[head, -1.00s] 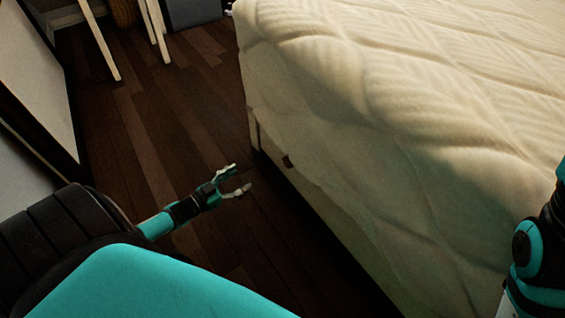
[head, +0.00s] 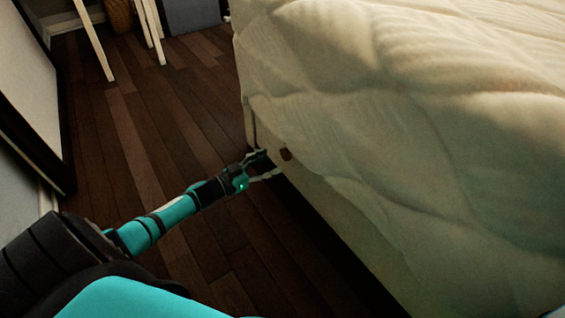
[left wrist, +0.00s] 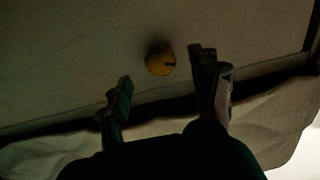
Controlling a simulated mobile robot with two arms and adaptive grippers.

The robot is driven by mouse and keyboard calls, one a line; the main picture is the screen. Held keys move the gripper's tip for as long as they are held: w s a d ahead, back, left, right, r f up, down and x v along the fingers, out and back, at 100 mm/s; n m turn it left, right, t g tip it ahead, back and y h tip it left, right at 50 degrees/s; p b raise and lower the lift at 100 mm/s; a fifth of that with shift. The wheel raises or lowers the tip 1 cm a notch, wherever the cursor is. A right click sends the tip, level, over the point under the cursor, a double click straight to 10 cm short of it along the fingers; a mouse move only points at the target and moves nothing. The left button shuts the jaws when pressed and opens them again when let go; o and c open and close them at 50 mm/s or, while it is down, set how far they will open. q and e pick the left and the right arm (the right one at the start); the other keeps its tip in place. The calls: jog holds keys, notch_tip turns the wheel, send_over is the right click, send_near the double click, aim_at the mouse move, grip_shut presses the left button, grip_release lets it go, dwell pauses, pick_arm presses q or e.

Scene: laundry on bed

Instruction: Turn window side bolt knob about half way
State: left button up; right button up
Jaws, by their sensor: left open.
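A small round bolt knob (head: 286,154) sits on the side board of the bed frame, near the frame's far corner. In the left wrist view the knob (left wrist: 160,60) looks yellow-brown with a dark slot on its right side. My left gripper (head: 268,164) is open and empty, close beside the board and just left of the knob. In the left wrist view the fingers of my left gripper (left wrist: 163,88) are spread apart, with the knob beyond the gap between them. I cannot tell whether they touch the board. My right gripper is not in view.
A thick cream quilted mattress (head: 420,120) overhangs the side board (head: 345,235) of the bed frame. The dark wooden floor (head: 130,150) is clear on the left. White furniture legs (head: 95,45) and a basket (head: 119,14) stand at the back. A dark-framed panel (head: 30,90) leans at the left.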

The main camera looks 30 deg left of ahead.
aim_at(283, 156)
pick_arm(q)
jog(key=b+x, duration=0.2)
jog(key=x, duration=0.2)
jog(key=shift+w+d+f, duration=0.1)
jog(key=shift+w+f, duration=0.05)
jog(key=shift+w, duration=0.1)
jog(key=shift+w+d, duration=0.2)
jog(key=shift+w, duration=0.35)
jog(key=c, duration=1.1)
jog(key=shift+c, duration=0.2)
